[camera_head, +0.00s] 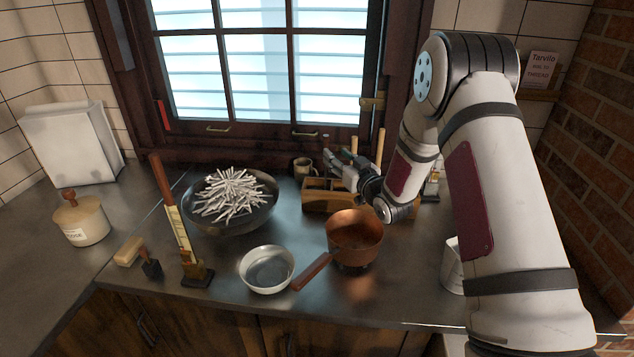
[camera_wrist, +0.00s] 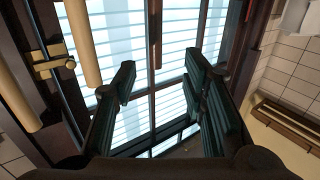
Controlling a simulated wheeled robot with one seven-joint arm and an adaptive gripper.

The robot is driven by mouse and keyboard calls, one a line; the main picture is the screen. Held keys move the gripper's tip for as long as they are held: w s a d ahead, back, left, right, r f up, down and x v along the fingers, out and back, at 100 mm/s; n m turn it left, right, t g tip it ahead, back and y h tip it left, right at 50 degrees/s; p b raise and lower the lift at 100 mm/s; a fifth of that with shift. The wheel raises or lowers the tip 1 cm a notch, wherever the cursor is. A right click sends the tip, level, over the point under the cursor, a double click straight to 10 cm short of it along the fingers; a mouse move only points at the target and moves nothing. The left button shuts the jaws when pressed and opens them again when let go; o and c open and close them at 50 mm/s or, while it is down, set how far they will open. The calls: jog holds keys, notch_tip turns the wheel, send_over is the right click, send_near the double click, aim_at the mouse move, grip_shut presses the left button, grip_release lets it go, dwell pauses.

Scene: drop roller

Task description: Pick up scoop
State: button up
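No object is clearly identifiable as the scoop. One candidate is the copper vessel (camera_head: 354,233) with a wooden handle (camera_head: 312,271), standing upright on the counter right of centre. Another is a small dark-ended tool (camera_head: 151,268) with a short wooden handle, lying at the front left. My gripper (camera_head: 338,166) is above the wooden caddy (camera_head: 325,203) at the back, behind the copper vessel. In the wrist view my gripper (camera_wrist: 160,72) is open, its dark fingers apart, with nothing between them but the window behind.
A wide pan (camera_head: 204,225) heaped with pale sticks stands left of the caddy. A white bowl (camera_head: 267,271), an upright tool on a dark base (camera_head: 196,275) and a lidded jar (camera_head: 82,224) stand on the counter. Upright wooden rods (camera_wrist: 82,40) are near my gripper.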

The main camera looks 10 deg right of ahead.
aim_at(327, 143)
jog(key=x, duration=0.3)
jog(key=shift+w+a, duration=0.1)
jog(key=shift+w, duration=0.3)
jog(key=shift+d+r+x, duration=0.1)
jog(key=shift+d+x, duration=0.05)
jog(key=shift+x, duration=1.15)
jog(key=shift+d+r+x, duration=0.1)
jog(key=shift+d+x, duration=0.05)
jog(key=shift+x, duration=1.15)
jog(key=shift+c, duration=0.3)
grip_shut()
